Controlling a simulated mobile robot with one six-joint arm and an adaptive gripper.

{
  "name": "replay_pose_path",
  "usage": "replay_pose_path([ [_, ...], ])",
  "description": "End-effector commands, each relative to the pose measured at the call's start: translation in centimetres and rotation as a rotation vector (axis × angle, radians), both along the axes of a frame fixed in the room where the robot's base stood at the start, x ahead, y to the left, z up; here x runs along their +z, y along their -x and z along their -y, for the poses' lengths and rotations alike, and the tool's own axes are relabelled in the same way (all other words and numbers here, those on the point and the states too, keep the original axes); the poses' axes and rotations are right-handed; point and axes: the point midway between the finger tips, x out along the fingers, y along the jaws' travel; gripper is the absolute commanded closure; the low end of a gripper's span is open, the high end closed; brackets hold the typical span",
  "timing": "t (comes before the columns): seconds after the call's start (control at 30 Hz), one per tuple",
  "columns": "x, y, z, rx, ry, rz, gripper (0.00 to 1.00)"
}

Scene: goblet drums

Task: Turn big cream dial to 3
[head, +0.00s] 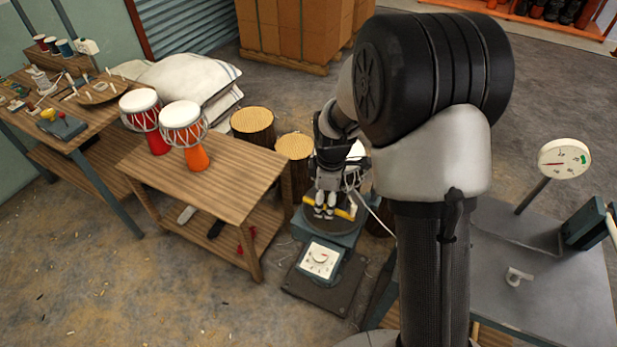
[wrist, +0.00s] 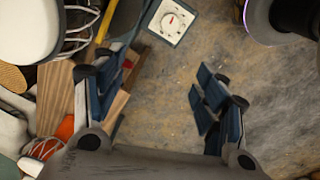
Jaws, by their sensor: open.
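The cream dial (head: 320,258) sits on a square white panel with marks around it, on the sloped front of a low teal machine. The dial also shows near the top of the wrist view (wrist: 171,20), with a red mark on its face; the numbers are too small to read. My gripper (head: 325,210) is above the machine's round dark top, behind the dial panel in the head view. In the wrist view my gripper (wrist: 155,88) has its fingers spread, with nothing between them, and is apart from the dial.
A wooden table (head: 225,185) with two goblet drums (head: 184,135) stands left of the machine. A yellow bar (head: 345,212) is close to my fingers. A round gauge (head: 564,158) stands on a grey bench at right. The floor in front is mostly clear.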

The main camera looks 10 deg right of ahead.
Motion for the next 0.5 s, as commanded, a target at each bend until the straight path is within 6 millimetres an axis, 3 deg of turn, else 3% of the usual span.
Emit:
replay_pose_path([
  [0.1, -5.4, -1.2, -0.1, 0.171, 0.015, -0.053, 0.34],
  [0.23, -10.4, -1.5, -0.1, 0.325, 0.024, -0.086, 0.34],
  [0.33, -13.1, -1.4, -0.1, 0.409, 0.026, -0.101, 0.34],
  [0.5, -15.5, -1.2, -0.1, 0.472, 0.027, -0.113, 0.34],
])
